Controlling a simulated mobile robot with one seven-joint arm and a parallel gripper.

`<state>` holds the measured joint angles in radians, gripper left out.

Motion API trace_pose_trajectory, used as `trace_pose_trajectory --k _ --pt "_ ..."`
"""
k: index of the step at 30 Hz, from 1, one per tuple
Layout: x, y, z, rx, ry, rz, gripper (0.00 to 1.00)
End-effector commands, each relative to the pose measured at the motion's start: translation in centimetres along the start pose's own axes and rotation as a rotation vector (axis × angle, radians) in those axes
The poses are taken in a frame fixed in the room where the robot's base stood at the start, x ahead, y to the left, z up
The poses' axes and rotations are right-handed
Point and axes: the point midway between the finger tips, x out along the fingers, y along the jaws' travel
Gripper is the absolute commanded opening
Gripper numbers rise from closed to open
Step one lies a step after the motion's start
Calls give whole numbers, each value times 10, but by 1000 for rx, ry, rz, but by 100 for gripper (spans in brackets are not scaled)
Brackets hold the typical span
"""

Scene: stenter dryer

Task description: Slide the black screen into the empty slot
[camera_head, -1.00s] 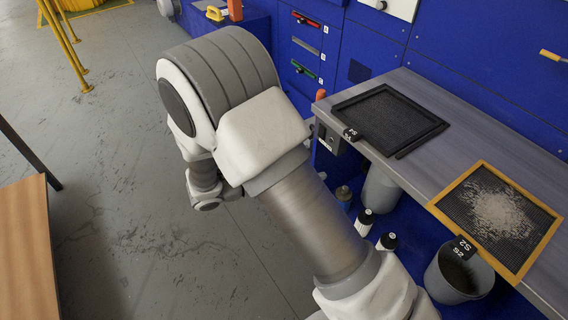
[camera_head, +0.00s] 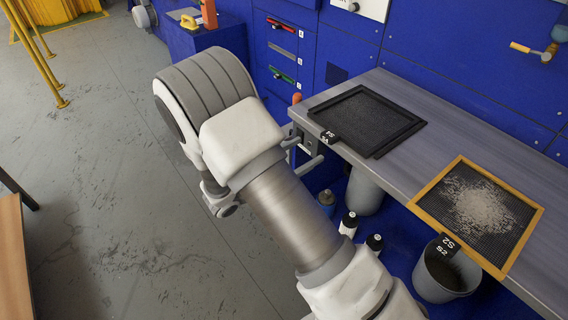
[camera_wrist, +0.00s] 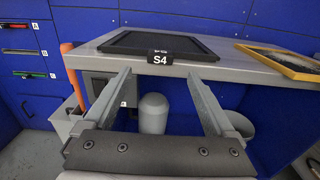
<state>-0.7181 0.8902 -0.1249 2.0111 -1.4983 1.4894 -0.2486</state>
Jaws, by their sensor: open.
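The black screen (camera_head: 366,118) lies flat on the grey bench, with its S4 tag at the near edge. In the wrist view the black screen (camera_wrist: 190,47) is straight ahead, its tag facing me. My gripper (camera_wrist: 160,78) is open and empty, its two fingers spread on either side below the tag, apart from the screen. In the head view my arm mostly hides the gripper. The blue machine has a red-handled slot (camera_head: 282,24), a green-handled slot (camera_head: 283,76) and a dark strip between them, which also shows in the wrist view (camera_wrist: 20,51).
A yellow-framed screen (camera_head: 436,186) tagged S2, covered in pale lint, lies to the right on the bench (camera_head: 400,170). A bucket (camera_head: 440,280) and several bottles stand below. A blue cabinet (camera_head: 205,40) stands left of the slots. The floor at left is open.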

Motion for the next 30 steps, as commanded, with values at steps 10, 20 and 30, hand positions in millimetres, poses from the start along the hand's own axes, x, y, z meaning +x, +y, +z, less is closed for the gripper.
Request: trace_pose_trajectory --k 10,20,30 --pt "56 0 -1 0 0 -2 90" --pt "66 0 0 -1 0 1 90" --pt "66 0 0 -1 0 0 50"
